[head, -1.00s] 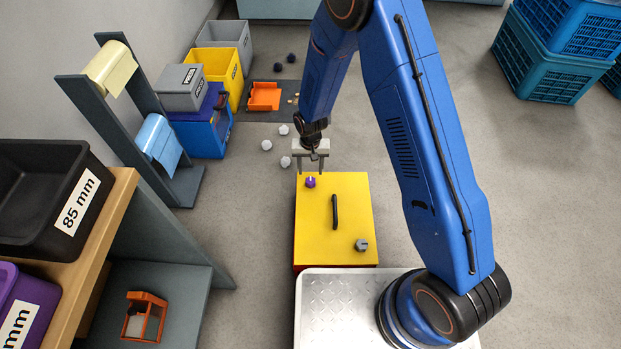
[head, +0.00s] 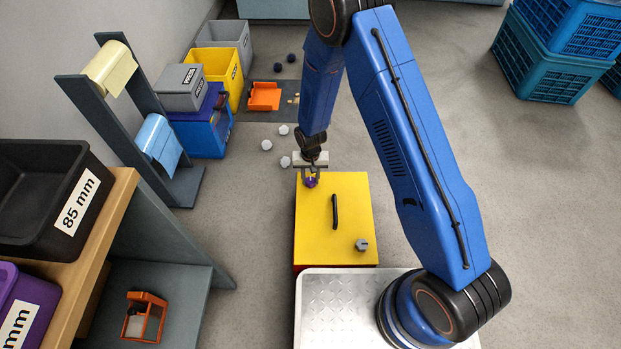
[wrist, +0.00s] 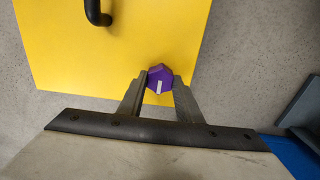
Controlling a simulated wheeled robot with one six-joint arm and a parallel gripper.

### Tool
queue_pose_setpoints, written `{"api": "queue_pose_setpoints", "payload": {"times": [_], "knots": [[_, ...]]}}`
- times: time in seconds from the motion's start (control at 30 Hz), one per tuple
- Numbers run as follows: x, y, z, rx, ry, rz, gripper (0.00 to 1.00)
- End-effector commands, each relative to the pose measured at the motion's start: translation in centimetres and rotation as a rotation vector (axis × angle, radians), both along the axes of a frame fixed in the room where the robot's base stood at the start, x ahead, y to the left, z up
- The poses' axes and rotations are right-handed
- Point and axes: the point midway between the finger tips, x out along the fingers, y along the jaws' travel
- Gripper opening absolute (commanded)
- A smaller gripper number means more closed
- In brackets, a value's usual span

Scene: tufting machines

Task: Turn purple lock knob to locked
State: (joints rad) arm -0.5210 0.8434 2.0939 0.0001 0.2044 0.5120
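The purple lock knob (head: 311,183) stands near the far left corner of a yellow panel (head: 350,205). In the wrist view the knob (wrist: 160,75) is faceted, with a short white mark (wrist: 159,87) running nearly straight down the picture. My gripper (head: 311,178) is over that corner, its fingers closed in on either side of the knob. In the wrist view the gripper's fingertips (wrist: 160,77) lie against the left and right sides of the knob.
A black handle (head: 335,212) and a grey knob (head: 362,245) stand on the same panel. Several white crumpled balls (head: 266,145) lie on the floor beyond it.

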Motion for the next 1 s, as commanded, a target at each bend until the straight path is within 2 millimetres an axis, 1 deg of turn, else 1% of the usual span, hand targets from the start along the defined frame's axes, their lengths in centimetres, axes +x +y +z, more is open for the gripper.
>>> {"api": "queue_pose_setpoints", "payload": {"times": [0.03,0.07,0.1,0.27,0.47,0.67,1.0], "knots": [[0.01,0.0,0.01,0.0,0.0,0.0,0.17],[0.0,0.0,0.01,0.0,0.0,0.0,0.1],[0.01,0.0,0.01,0.0,0.0,0.0,0.09],[0.01,0.0,0.02,0.0,0.0,0.005,0.09],[0.01,0.01,0.03,0.0,0.0,0.054,0.09],[0.01,0.01,0.03,0.0,0.0,0.176,0.09],[0.02,0.01,0.03,0.0,0.0,0.488,0.09]]}}
